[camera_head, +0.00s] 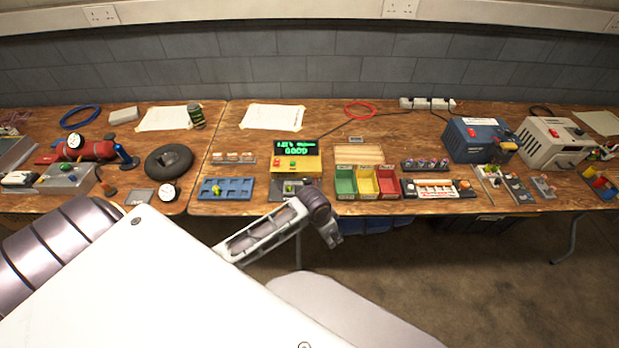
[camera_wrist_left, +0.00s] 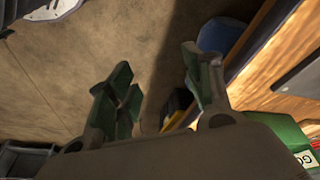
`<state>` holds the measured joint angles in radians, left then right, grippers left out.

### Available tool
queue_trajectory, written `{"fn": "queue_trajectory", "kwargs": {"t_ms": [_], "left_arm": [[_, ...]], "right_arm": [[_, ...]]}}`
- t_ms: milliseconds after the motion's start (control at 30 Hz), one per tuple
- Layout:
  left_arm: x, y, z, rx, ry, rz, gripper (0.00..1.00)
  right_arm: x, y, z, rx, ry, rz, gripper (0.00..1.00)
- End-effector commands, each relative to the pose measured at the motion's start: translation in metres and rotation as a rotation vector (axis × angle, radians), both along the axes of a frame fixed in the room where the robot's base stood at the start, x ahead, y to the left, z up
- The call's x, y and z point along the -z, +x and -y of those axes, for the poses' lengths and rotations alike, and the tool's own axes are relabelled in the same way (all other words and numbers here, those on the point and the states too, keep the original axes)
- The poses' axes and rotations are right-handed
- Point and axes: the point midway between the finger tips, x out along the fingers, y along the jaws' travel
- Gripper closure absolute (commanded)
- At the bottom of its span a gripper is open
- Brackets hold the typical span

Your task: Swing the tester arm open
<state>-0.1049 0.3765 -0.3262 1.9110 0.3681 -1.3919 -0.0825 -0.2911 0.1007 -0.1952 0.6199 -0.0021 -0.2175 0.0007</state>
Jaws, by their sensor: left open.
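The tester (camera_head: 296,164) is a yellow box on the table with a lit green display reading GOOD and red and green buttons. A small grey fixture (camera_head: 289,188) sits at its front; I cannot make out the tester arm clearly. My left gripper (camera_head: 334,238) hangs off the table's front edge, just right of the tester and in front of the green bin. In the left wrist view its two green-padded fingers (camera_wrist_left: 160,88) are apart with nothing held between them. My right gripper is not in view.
A blue slotted tray (camera_head: 226,188) lies left of the tester. A green bin (camera_head: 345,183), a yellow bin and a red bin stand to its right. The wooden table edge (camera_wrist_left: 265,90) is close to my gripper. Open floor (camera_head: 450,290) lies in front.

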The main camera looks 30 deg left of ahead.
Motion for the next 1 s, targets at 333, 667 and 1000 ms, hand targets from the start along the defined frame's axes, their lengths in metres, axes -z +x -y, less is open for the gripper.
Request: {"fn": "queue_trajectory", "kwargs": {"t_ms": [333,667,1000], "left_arm": [[-0.067,0.006,0.011,0.146,0.022,0.000,0.49],[-0.098,0.024,0.000,0.254,0.066,-0.026,0.49],[-0.125,0.050,-0.033,0.326,0.121,-0.076,0.49]], "right_arm": [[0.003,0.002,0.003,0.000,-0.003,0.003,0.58],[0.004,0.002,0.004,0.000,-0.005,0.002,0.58],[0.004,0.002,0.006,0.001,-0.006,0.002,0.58]]}}
